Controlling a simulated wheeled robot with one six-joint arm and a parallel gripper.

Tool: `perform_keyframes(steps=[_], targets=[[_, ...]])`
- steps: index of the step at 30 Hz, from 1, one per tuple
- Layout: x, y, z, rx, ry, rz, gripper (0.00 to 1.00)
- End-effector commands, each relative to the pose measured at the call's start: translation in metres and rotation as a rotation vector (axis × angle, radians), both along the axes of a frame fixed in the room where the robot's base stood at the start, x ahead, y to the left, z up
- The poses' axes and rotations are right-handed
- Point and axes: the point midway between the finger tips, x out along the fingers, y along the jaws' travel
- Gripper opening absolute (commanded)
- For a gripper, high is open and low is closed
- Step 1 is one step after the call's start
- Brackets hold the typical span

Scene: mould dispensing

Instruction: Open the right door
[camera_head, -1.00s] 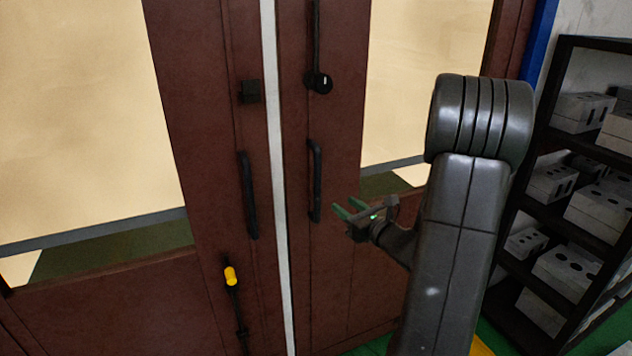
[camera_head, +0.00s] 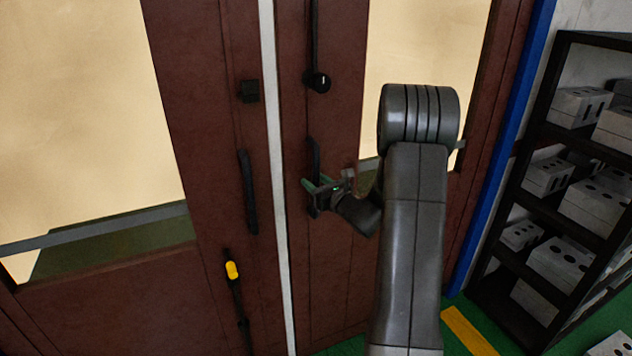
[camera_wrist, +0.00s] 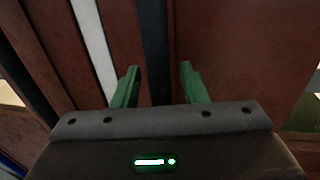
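The right door (camera_head: 338,130) is a brown panel with a glass pane, standing closed beside the pale centre strip. Its black vertical handle (camera_head: 315,156) shows in the head view, with its lower part behind my gripper (camera_head: 313,190). In the wrist view the dark handle (camera_wrist: 153,50) runs between the two green fingers of my gripper (camera_wrist: 158,82). The fingers are apart, one on each side of the handle, with gaps visible. A black round knob (camera_head: 318,82) sits on the right door above the handle.
The left door (camera_head: 195,110) has its own black handle (camera_head: 248,190) and a yellow-tipped lever (camera_head: 232,270) lower down. A black shelf (camera_head: 530,170) with grey mould blocks stands at the right. Green floor (camera_head: 520,340) with a yellow stripe shows at lower right.

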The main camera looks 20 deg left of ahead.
Motion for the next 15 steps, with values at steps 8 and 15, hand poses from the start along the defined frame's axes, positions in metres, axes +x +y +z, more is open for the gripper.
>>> perform_keyframes(steps=[8, 15], targets=[[-0.0002, -0.0003, -0.0001, 0.000, 0.000, 0.000, 0.14], [-0.0004, -0.0008, 0.0000, 0.000, 0.000, 0.001, 0.00]])
